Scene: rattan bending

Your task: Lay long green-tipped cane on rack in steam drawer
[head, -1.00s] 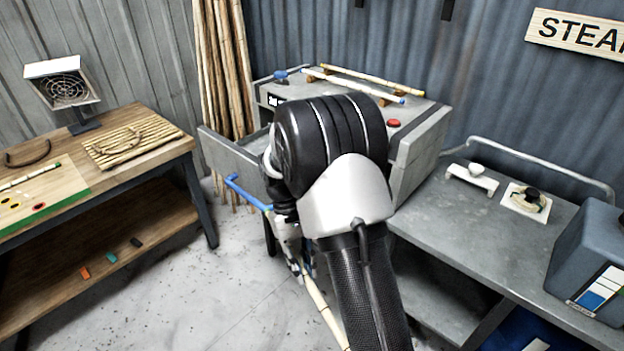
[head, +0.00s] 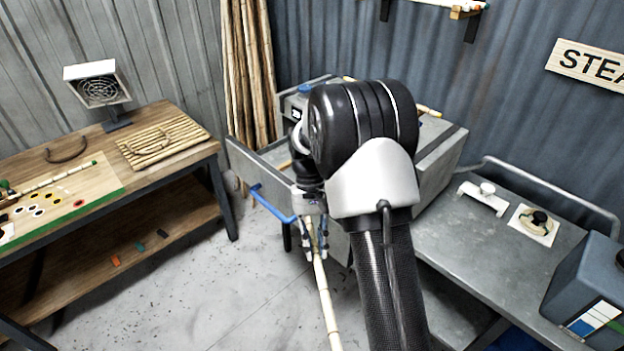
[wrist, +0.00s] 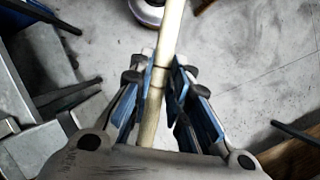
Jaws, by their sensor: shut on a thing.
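My gripper (head: 316,240) is shut on a long pale cane (head: 325,295), in front of the steam drawer. The cane runs down toward the bottom edge of the head view; no green tip shows on it. In the wrist view the cane (wrist: 173,28) passes between the blue-padded fingers of my gripper (wrist: 163,75). The steam drawer (head: 255,160) stands pulled out of the grey steam box (head: 440,150), with a blue handle (head: 268,205). My arm hides most of its inside, and I cannot make out the rack.
A wooden bench (head: 190,150) at left holds a slatted mat, a marked board and a green-ended cane (head: 70,175). Tall canes (head: 248,80) lean on the wall behind the drawer. A grey metal table (head: 470,240) is at right. Floor between bench and drawer is clear.

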